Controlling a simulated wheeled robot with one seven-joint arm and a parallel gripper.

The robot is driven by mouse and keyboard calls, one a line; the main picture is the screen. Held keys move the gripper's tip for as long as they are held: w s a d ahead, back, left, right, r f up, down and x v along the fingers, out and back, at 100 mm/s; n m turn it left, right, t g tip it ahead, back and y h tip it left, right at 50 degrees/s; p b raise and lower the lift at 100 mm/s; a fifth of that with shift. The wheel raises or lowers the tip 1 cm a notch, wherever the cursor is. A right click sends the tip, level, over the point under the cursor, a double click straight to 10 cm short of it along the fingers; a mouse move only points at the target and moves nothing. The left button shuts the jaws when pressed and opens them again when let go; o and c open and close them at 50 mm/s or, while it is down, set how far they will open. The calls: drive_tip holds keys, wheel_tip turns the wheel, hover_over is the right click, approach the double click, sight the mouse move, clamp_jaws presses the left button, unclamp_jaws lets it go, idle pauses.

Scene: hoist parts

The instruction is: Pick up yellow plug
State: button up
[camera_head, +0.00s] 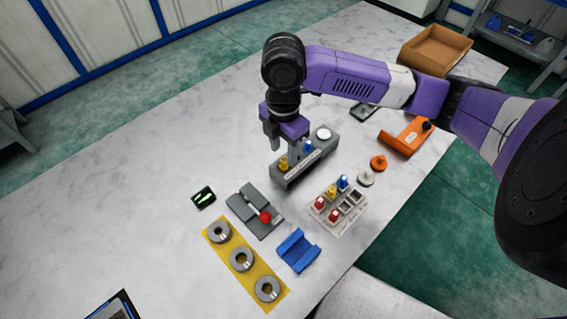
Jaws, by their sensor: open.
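Two yellow pieces that could be the yellow plug show. One yellow plug (283,164) stands at the left part of a long grey holder (318,163). The other yellow plug (331,191) stands in a pale rack (345,219) among red and blue plugs. My gripper (285,148) points down over the grey holder, close to the yellow plug there. Its fingers are apart and no object shows between them. I cannot tell whether a finger touches the holder. The gripper hides part of the holder.
A blue plug (308,146) and a white round button (324,133) are on the grey holder. A grey fixture with a red knob (265,217), a blue cradle (298,250) and an orange part (406,136) lie nearby.

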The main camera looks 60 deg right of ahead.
sight(284, 160)
drive_tip(key=shift+f, duration=1.55)
drive_tip(key=shift+c, duration=0.2)
clamp_jaws()
drive_tip(key=shift+r, duration=0.1)
